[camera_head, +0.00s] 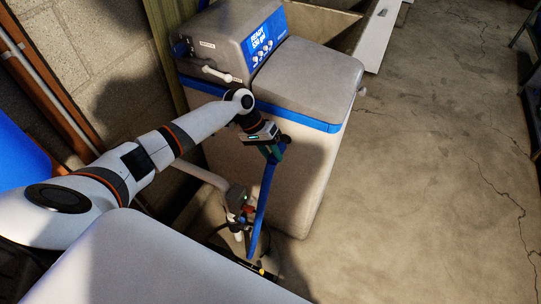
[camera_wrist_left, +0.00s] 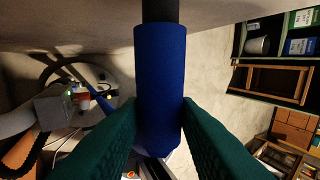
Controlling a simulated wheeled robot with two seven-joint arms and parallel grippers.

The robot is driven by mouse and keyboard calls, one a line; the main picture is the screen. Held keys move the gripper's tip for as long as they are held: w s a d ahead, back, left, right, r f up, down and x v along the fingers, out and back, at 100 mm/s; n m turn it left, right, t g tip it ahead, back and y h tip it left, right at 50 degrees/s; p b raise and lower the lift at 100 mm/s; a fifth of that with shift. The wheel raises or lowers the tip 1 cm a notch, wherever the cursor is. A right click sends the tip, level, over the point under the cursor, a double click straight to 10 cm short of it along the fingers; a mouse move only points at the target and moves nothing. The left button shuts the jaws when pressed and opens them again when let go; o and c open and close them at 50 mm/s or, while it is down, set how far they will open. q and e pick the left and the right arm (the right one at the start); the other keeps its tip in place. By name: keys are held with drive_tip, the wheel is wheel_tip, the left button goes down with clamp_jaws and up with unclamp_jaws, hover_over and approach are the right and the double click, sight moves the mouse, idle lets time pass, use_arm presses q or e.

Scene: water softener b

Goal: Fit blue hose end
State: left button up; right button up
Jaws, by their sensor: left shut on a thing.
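The blue hose (camera_head: 262,208) rises from near the floor to my left gripper (camera_head: 275,153), in front of the water softener's (camera_head: 230,150) grey body. In the left wrist view the blue hose end (camera_wrist_left: 160,80) stands between my green fingers, which are shut on it. A black part (camera_wrist_left: 160,10) sticks out beyond the blue sleeve and runs out of the picture at the top, so its tip is hidden. A valve assembly (camera_head: 238,203) with pipes sits low beside the softener; it also shows in the left wrist view (camera_wrist_left: 75,100). My right gripper is not in view.
A block wall (camera_head: 85,45) with brown and white pipes stands at the left. The concrete floor (camera_head: 430,170) to the right is free. Shelves (camera_wrist_left: 275,60) show in the left wrist view.

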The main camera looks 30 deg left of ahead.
use_arm(q)
drive_tip(key=shift+w+b, duration=0.8)
drive_tip(key=shift+w, duration=0.5)
drive_tip(key=o, duration=1.1)
drive_tip(key=shift+c, duration=0.2)
drive_tip(key=v, duration=1.2)
drive_tip(key=shift+b, duration=0.4)
